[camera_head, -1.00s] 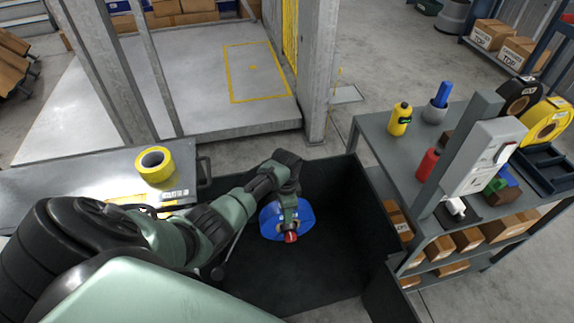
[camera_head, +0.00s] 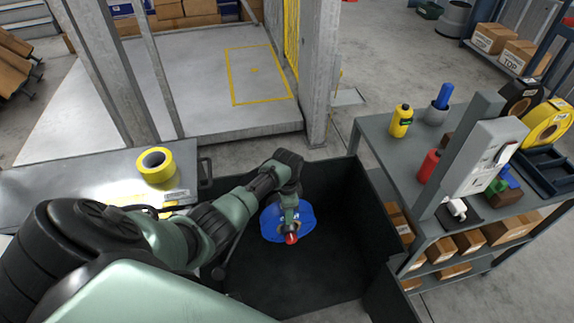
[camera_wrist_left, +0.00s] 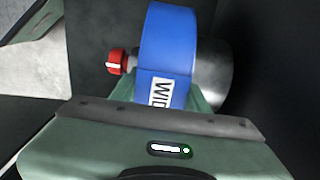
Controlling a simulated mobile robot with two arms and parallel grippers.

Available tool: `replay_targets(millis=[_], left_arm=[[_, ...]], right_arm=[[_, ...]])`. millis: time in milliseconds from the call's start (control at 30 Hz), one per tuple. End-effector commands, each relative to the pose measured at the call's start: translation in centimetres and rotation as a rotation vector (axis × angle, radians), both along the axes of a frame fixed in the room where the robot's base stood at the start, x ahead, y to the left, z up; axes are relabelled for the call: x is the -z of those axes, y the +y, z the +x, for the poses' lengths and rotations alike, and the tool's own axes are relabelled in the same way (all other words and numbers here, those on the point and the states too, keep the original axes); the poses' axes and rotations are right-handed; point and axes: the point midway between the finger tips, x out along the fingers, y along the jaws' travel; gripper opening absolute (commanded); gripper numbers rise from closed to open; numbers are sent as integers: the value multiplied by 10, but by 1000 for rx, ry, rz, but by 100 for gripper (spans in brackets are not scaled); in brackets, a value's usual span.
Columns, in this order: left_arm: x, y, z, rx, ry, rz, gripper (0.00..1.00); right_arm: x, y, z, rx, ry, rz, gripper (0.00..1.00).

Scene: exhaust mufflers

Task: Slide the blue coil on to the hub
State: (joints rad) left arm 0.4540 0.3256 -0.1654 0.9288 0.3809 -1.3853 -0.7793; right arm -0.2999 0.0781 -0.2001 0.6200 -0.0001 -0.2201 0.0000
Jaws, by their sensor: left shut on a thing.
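The blue coil (camera_head: 273,222) is in the dark bin in the head view, below my left arm. In the wrist view the coil (camera_wrist_left: 168,40) stands with its rim toward the camera and carries a white label. My left gripper (camera_head: 289,208) is shut on the coil; its green fingers (camera_wrist_left: 165,92) show on either side of it. A red knob (camera_head: 291,238) on a short grey stem sticks out from one side of the coil. A grey round part (camera_wrist_left: 214,75) shows on the other side. I cannot tell whether the coil sits around this hub-like part. My right gripper is out of view.
A bench (camera_head: 60,185) with a yellow tape roll (camera_head: 155,165) is at left. A grey shelf cart (camera_head: 385,150) with bottles, boxes and a yellow coil (camera_head: 545,121) stands at right.

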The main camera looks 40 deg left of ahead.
Motion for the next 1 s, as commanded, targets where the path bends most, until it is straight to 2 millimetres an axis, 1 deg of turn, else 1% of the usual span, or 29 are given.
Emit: replay_targets(millis=[33,833,867,900,933,1000], left_arm=[[-8,12,12,-4,-33,22,0],[-9,18,18,-5,-37,20,0],[-9,18,18,-5,-38,19,51],[-9,18,18,-5,-38,19,62],[-10,18,18,-5,-38,19,70],[-8,17,17,-5,-35,19,71]], right_arm=[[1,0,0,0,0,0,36],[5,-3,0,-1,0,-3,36],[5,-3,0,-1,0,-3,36],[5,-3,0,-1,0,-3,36],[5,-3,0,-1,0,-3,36],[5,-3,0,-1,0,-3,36]])
